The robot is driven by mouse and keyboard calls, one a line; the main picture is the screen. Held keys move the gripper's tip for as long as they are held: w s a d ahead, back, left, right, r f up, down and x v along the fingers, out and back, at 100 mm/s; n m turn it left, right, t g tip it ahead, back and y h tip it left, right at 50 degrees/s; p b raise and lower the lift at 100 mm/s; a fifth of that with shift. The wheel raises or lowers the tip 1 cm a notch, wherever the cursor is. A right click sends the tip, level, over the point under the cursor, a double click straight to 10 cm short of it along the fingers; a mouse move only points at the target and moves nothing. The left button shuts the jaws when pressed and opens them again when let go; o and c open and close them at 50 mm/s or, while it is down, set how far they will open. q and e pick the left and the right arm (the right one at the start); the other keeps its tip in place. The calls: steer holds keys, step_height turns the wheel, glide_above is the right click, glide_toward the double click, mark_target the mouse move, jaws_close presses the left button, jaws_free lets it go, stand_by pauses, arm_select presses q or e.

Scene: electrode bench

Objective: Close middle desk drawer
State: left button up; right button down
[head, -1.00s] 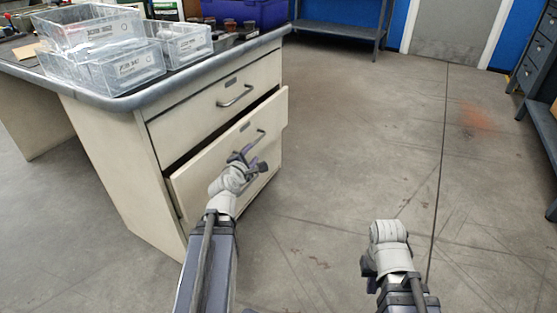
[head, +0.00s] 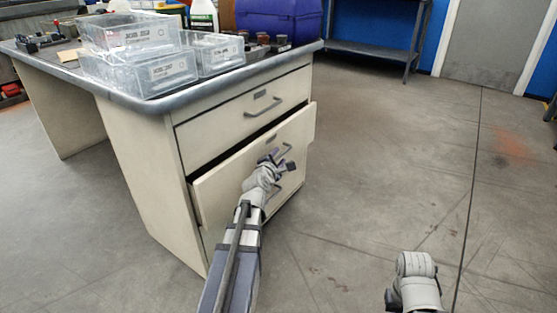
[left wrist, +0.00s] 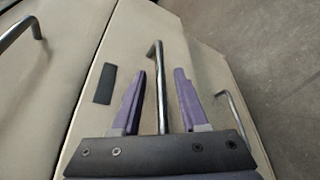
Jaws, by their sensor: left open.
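The middle desk drawer (head: 222,188) is partly pulled out of the cream desk, with a dark gap along its top edge. Its bar handle (head: 287,151) is at the right half of the drawer front. My left gripper (head: 280,158) is at this handle. In the left wrist view, the open purple fingers (left wrist: 158,95) stand on either side of the handle (left wrist: 160,70), apart from each other. I cannot tell whether they touch it. My right gripper (head: 392,300) is low at the bottom right, away from the desk; its fingertips are not clear.
The top drawer (head: 235,123) above is shut. A lower handle (left wrist: 232,110) shows in the left wrist view. Clear bins (head: 160,75) and a purple case (head: 280,20) stand on the desktop. The floor right of the desk is clear.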

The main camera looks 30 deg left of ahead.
arm_select(q)
steer(key=shift+w, duration=0.1)
jaws_close()
stand_by(0.3)
stand_by(1.1)
